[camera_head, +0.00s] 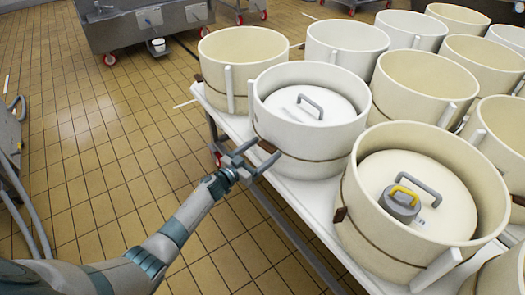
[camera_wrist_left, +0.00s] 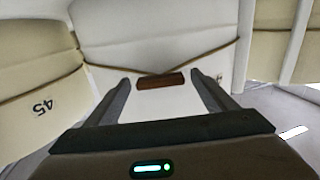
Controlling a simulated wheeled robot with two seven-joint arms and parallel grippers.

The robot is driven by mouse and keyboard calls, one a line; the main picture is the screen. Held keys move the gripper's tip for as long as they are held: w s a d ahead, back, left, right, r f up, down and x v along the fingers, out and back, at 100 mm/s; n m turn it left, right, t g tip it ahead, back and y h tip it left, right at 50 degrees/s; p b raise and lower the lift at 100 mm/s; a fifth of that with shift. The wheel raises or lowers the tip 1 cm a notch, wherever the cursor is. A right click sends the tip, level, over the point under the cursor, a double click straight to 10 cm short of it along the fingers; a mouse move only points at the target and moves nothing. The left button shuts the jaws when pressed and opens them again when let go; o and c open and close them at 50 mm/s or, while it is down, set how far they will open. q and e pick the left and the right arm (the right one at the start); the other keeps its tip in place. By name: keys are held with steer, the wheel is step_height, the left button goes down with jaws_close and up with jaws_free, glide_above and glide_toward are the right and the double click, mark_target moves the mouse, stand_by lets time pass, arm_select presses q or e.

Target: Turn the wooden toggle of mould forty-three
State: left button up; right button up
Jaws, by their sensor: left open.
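My left gripper (camera_head: 260,154) is open beside the near side of a white mould (camera_head: 310,135) in the middle of the table's edge row. In the left wrist view, the brown wooden toggle (camera_wrist_left: 161,80) lies roughly level across the band of this white mould (camera_wrist_left: 155,35). It appears between the spread fingertips of my left gripper (camera_wrist_left: 160,78); I cannot tell whether they touch it. My right gripper is out of view.
A cream mould marked 45 (camera_wrist_left: 42,107), its number upside down, is at the left in the wrist view. A cream mould with a weight on its lid (camera_head: 420,235) stands at front right. The white table (camera_head: 290,190) carries several moulds. Tiled floor (camera_head: 110,150) lies open at left.

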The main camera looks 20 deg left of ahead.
arm_select(q)
steer(key=shift+c, duration=0.3)
steer(key=c, duration=1)
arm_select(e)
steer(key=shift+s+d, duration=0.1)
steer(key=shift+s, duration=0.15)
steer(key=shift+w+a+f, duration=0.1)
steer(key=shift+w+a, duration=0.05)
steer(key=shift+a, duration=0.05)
arm_select(q)
steer(key=shift+m+b, duration=3)
steer(key=shift+m, duration=6.1)
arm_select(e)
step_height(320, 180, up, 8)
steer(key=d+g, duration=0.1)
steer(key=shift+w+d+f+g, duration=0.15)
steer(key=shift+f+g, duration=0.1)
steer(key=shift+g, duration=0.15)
